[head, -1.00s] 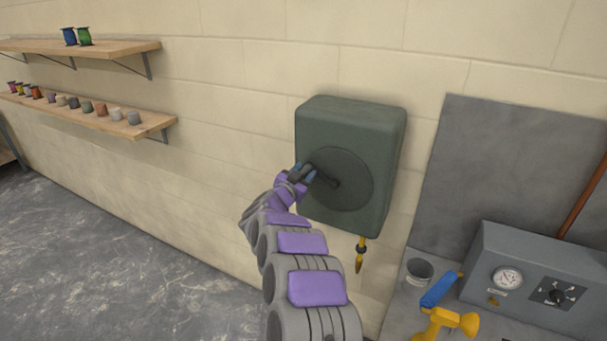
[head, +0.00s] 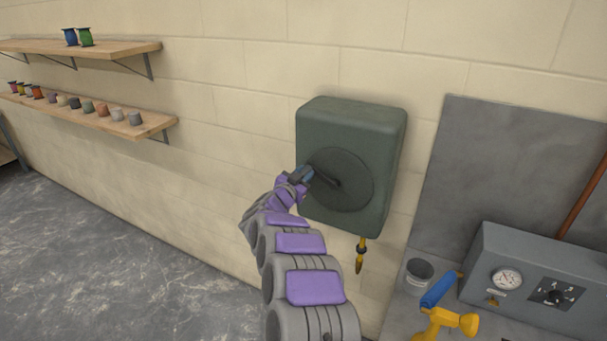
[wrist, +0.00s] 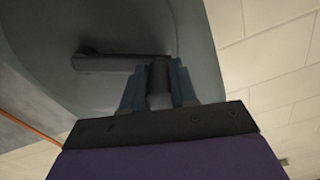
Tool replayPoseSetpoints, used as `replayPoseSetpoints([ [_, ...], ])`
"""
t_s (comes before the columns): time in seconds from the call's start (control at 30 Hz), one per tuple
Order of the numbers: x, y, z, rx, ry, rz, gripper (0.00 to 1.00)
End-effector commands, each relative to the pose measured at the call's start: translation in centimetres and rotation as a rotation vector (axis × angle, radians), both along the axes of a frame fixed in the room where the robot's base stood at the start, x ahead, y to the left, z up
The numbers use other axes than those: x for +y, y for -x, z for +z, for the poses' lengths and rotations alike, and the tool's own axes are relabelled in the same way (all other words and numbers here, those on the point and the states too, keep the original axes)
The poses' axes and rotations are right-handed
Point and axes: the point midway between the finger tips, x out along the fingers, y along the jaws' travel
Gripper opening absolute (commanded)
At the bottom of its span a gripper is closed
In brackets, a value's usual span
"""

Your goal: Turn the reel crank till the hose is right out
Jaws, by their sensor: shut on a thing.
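The hose reel is a dark green box (head: 378,125) on the wall, with a round disc (head: 350,198) on its front. A dark crank (head: 324,179) runs from the disc's middle toward the upper left; its arm also shows in the wrist view (wrist: 108,63). My gripper (head: 305,174) is at the crank's outer end. In the wrist view its blue fingers (wrist: 159,88) are shut on the upright crank handle (wrist: 158,76). A short yellow hose end (head: 360,262) with a dark collar hangs below the box. Any hose inside the box is hidden.
A grey bench with a gauge box (head: 540,280), a small grey bucket (head: 419,270) and a yellow and blue tool (head: 446,318) stands at the right. Shelves (head: 95,118) with spools and small pots are on the left wall. The floor at left is clear.

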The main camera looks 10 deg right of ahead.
Motion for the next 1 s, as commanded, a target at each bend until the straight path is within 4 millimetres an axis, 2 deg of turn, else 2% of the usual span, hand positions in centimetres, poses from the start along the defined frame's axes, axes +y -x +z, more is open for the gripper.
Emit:
replayPoseSetpoints([
  [0.17,0.3,-0.3,0.0,0.042,0.06,0.003,0.0],
  [0.37,0.8,-0.6,-1.3,0.128,0.176,0.004,0.0],
  [1.0,0.6,-0.5,-7.9,0.48,0.663,0.003,0.0],
])
